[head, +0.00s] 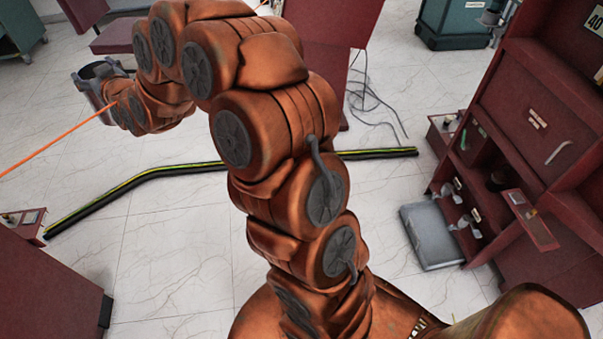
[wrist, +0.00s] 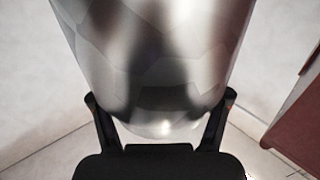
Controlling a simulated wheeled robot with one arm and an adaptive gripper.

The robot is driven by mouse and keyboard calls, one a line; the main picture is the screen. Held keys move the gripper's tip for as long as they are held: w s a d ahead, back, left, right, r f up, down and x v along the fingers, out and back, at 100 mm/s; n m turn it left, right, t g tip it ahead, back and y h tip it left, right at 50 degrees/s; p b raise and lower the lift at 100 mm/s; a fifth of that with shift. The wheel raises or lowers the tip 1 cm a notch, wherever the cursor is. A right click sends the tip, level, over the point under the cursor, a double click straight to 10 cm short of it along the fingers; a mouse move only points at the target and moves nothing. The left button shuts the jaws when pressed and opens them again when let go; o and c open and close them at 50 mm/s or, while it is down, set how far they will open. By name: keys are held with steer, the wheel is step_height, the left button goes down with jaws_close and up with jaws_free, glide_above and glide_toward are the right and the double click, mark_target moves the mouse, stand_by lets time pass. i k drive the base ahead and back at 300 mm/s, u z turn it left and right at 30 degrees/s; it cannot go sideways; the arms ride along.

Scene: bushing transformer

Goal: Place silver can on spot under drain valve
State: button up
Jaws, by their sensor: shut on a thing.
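A shiny silver can (wrist: 155,60) fills the upper middle of the wrist view. My gripper (wrist: 162,100) is shut on it, one dark finger on each side. In the head view my gripper (head: 93,88) is at the upper left, with a dark round opening between its fingers that seems to be the can's top. Small grey valve-like fittings (head: 465,221) stick out low on the dark red cabinet at the right, far from my gripper. I cannot tell which is the drain valve. No marked spot under them can be made out.
A flat grey tray-like panel (head: 431,236) lies on the floor below the fittings. A black hose with a yellow-green stripe (head: 140,180) crosses the floor. Loose grey cables (head: 375,105) lie farther back. A dark red cabinet (head: 45,285) stands at lower left.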

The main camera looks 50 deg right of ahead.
mark_target(431, 217)
steer(key=z, duration=0.2)
steer(key=i, duration=1.6)
steer(key=z, duration=1.5)
steer(key=i, duration=0.75)
steer(key=z, duration=1.3)
steer(key=i, duration=1.35)
steer(key=z, duration=0.3)
